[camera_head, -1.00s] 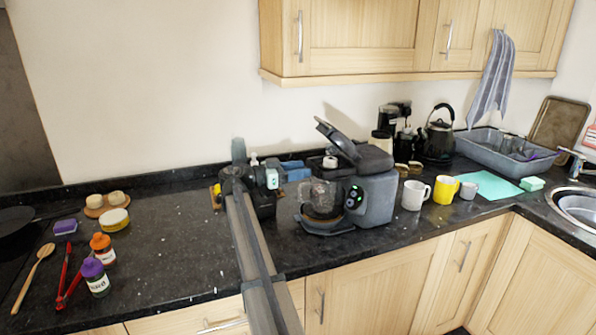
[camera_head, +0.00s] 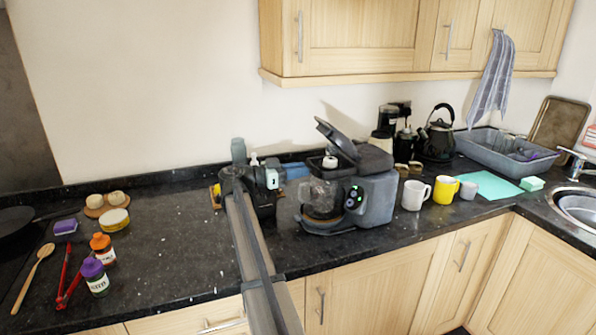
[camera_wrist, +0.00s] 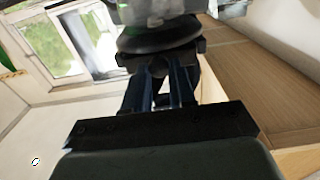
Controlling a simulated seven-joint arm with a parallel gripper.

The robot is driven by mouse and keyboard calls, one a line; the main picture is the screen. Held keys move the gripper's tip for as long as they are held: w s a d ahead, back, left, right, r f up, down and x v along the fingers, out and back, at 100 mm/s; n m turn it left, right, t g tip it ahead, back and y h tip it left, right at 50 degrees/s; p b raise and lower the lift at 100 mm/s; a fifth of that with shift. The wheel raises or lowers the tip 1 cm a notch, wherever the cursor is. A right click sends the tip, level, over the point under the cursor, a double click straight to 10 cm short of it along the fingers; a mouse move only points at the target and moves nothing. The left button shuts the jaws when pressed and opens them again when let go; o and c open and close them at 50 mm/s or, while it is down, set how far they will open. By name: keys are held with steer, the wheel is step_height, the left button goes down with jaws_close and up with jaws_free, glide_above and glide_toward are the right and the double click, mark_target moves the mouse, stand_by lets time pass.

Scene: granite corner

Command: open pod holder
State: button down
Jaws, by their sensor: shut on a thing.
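The grey coffee machine (camera_head: 375,200) stands on the counter, with its dark lid (camera_head: 337,137) tilted up. A small white round piece (camera_head: 330,162) sits in the black part under the lid. A clear, dark-tinted jug-like part (camera_head: 324,198) is at the machine's front. My gripper (camera_wrist: 158,72) is at the machine's left side, its fingers shut on a small dark part (camera_wrist: 160,58) below a dark round disc (camera_wrist: 160,38). I cannot tell which piece of the pod holder this is. My arm hides some of the counter beside the machine.
A white mug (camera_head: 414,195), yellow mug (camera_head: 445,190) and small grey cup (camera_head: 469,190) stand right of the machine. A black kettle (camera_head: 437,142) is behind.

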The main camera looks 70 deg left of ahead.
steer(key=s, duration=0.8)
steer(key=c, duration=0.9)
jaws_free()
steer(key=s, duration=1.3)
steer(key=shift+s, duration=0.35)
